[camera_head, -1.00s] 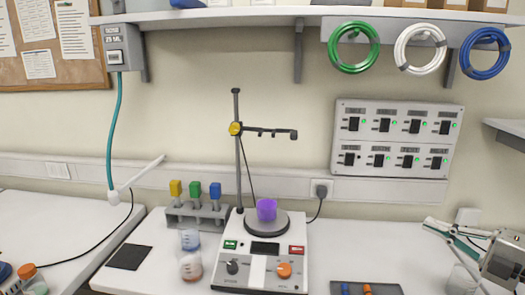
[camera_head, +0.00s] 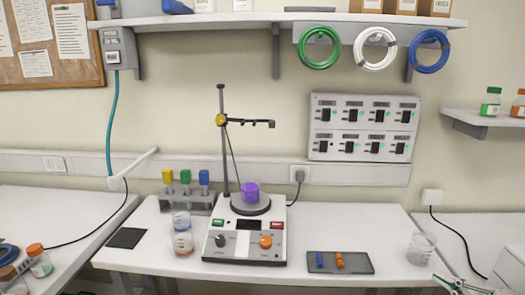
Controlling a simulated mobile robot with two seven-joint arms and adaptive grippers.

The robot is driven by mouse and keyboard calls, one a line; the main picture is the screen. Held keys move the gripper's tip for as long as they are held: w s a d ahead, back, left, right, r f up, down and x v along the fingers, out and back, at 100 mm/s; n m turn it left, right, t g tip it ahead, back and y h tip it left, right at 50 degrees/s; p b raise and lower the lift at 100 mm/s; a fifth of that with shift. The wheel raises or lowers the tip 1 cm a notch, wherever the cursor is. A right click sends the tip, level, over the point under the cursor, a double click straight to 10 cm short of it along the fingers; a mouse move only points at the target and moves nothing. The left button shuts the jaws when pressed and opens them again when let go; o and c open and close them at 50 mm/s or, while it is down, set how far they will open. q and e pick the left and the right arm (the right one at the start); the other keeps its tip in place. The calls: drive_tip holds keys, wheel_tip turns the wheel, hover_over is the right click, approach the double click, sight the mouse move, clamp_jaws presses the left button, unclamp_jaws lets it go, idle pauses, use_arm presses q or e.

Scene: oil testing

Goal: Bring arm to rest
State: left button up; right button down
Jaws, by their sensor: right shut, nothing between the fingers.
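My right gripper (camera_head: 447,282) is at the bottom right edge of the head view, shut and empty. Only the ends of its fingers show clearly, and much of the arm is cut off by the frame. It is below a clear glass beaker (camera_head: 421,248) and appears apart from it. The beaker stands upright on the right part of the white bench (camera_head: 330,222). My left gripper is not in view.
A stirrer hotplate (camera_head: 244,247) with a purple container (camera_head: 251,190) stands mid-bench beside a clamp stand (camera_head: 223,140). A dark tray (camera_head: 350,269) holds small blue and orange pieces. Two stacked-looking beakers (camera_head: 182,240) stand left. Bench is clear between tray and back wall.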

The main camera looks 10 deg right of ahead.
drive_tip(key=s+a+f+m+g+h, duration=0.1)
drive_tip(key=s+a+f+m, duration=0.15)
drive_tip(key=f, duration=0.45)
drive_tip(key=s+a+f+m+g+h, duration=0.1)
drive_tip(key=s+a+f+m, duration=0.2)
drive_tip(key=f, duration=0.4)
drive_tip(key=s+a+f+m+g+h, duration=0.1)
drive_tip(key=s+a+f+m, duration=0.1)
drive_tip(key=s+f+m, duration=0.3)
drive_tip(key=a+f, duration=0.3)
drive_tip(key=a, duration=0.5)
drive_tip(key=s+a+f+m+g+y, duration=0.1)
drive_tip(key=a+f, duration=0.3)
drive_tip(key=a, duration=0.3)
drive_tip(key=a+f+m+g, duration=0.1)
drive_tip(key=a+f, duration=0.3)
drive_tip(key=a, duration=0.4)
drive_tip(key=shift+s+a, duration=0.25)
drive_tip(key=shift+a, duration=0.05)
drive_tip(key=shift+m, duration=0.25)
